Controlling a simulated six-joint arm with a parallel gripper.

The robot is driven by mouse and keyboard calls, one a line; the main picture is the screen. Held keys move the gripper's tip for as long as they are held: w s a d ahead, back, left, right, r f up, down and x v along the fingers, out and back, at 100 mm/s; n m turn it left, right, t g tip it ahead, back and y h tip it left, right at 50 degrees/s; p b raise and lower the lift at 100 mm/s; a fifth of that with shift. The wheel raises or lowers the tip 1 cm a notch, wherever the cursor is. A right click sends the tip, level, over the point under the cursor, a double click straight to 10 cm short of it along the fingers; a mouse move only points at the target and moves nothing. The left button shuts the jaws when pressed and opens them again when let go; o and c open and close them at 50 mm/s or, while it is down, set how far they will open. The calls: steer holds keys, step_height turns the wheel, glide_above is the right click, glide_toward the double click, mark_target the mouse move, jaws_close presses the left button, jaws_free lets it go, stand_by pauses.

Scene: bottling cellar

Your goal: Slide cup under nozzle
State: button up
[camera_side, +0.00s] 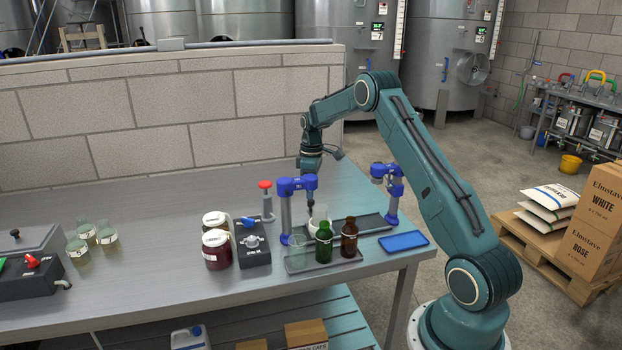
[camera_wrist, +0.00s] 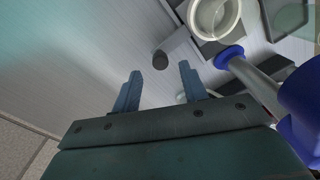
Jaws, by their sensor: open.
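A white cup (camera_side: 318,216) stands among the bottles near the left blue nozzle stand (camera_side: 286,213), partly hidden by a green bottle (camera_side: 324,242). In the wrist view the cup (camera_wrist: 213,17) is at the top, cut by the frame edge, with its round rim toward me. A second blue nozzle stand (camera_side: 391,196) is to the right. In the wrist view a blue stand (camera_wrist: 300,100) shows at the right edge. My gripper (camera_side: 311,205) is close to the cup and partly hidden by the left stand. In the wrist view my gripper (camera_wrist: 157,82) is open and empty, with the cup outside its fingers.
A clear glass (camera_side: 298,249) and a brown bottle (camera_side: 349,238) stand beside the green bottle on a grey tray (camera_side: 320,265). A blue tray (camera_side: 404,241) lies to the right.

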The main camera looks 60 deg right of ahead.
steer(key=shift+f, duration=2.1)
steer(key=shift+c, duration=0.4)
jaws_close()
steer(key=shift+w+a+r, duration=0.1)
steer(key=shift+w+a, duration=1.15)
steer(key=shift+a, duration=0.1)
